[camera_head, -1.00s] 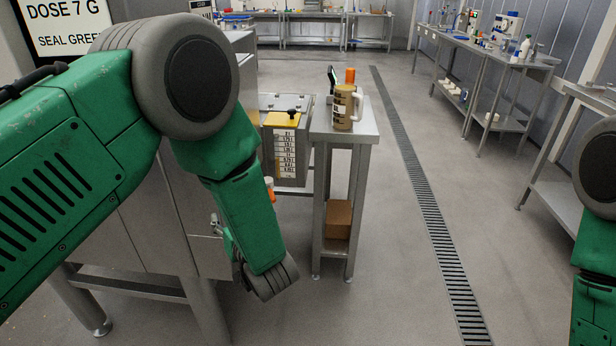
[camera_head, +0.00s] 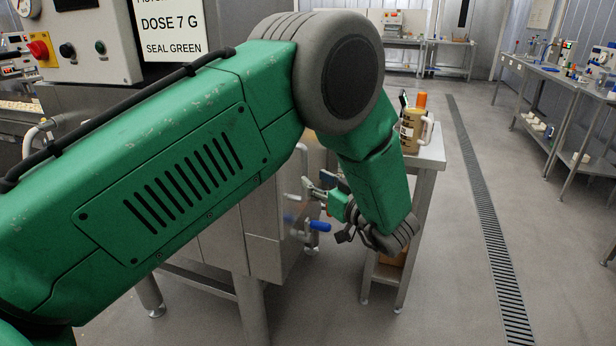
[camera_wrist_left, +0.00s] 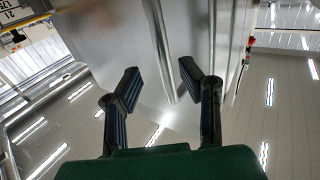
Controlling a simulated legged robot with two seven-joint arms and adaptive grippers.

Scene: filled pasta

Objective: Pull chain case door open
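The steel machine's side panel (camera_head: 262,205), apparently the chain case door, stands behind my left arm and looks shut. A vertical bar handle (camera_head: 303,160) shows on its right side, partly hidden by the arm. My left gripper (camera_head: 318,192) points at this side, close to the handle. In the left wrist view, the gripper (camera_wrist_left: 161,82) is open, its two dark fingers apart. A vertical steel bar (camera_wrist_left: 160,40) runs down between them against the bright panel (camera_wrist_left: 110,40). I cannot tell whether the fingers touch it. My right gripper is out of view.
A blue-handled lever (camera_head: 318,226) sits just below the left gripper. A small steel table (camera_head: 432,160) with a mug (camera_head: 412,130) stands close to the right of the arm. The floor (camera_head: 450,270) with its drain grate is clear further right.

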